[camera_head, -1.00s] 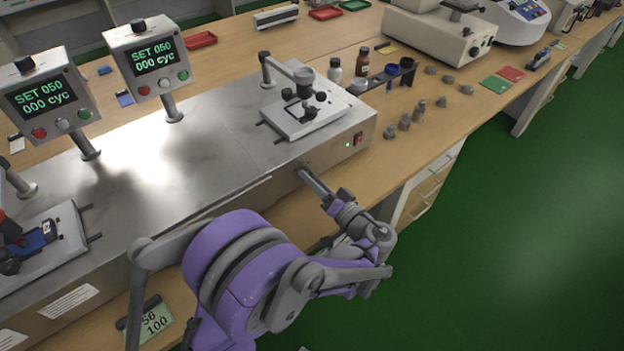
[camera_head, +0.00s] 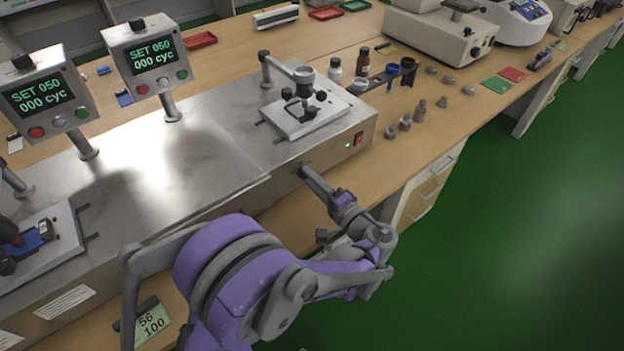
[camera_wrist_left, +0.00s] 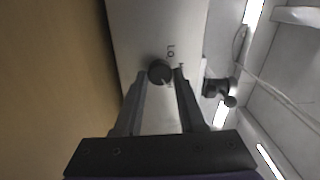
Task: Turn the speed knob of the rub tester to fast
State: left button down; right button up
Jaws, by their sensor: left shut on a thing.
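The rub tester (camera_head: 225,150) is a long metal box on the bench, with two display heads on posts. Both displays read "SET 050" and "000 cyc". My left gripper (camera_head: 303,169) reaches its front face, left of the green light and the red power switch (camera_head: 358,138). The left wrist view shows the small dark round speed knob (camera_wrist_left: 160,71) between the fingertips, which are shut on it. A pale pointer mark shows on the knob, and "Lo" is printed beside it; another label is partly hidden by a finger. The head view hides the knob. My right gripper is not in view.
A clamp arm (camera_head: 290,68) stands on the tester's top. Bottles (camera_head: 362,60), a dark holder and several grey weights (camera_head: 420,110) are on the bench to the right. A drawer unit (camera_head: 425,195) is below; green floor lies beyond the bench edge.

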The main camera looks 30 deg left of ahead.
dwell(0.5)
pick_arm(q)
jog(key=c, duration=0.5)
grip_release()
jog(key=v, duration=1.1)
jog(key=shift+p, duration=0.3)
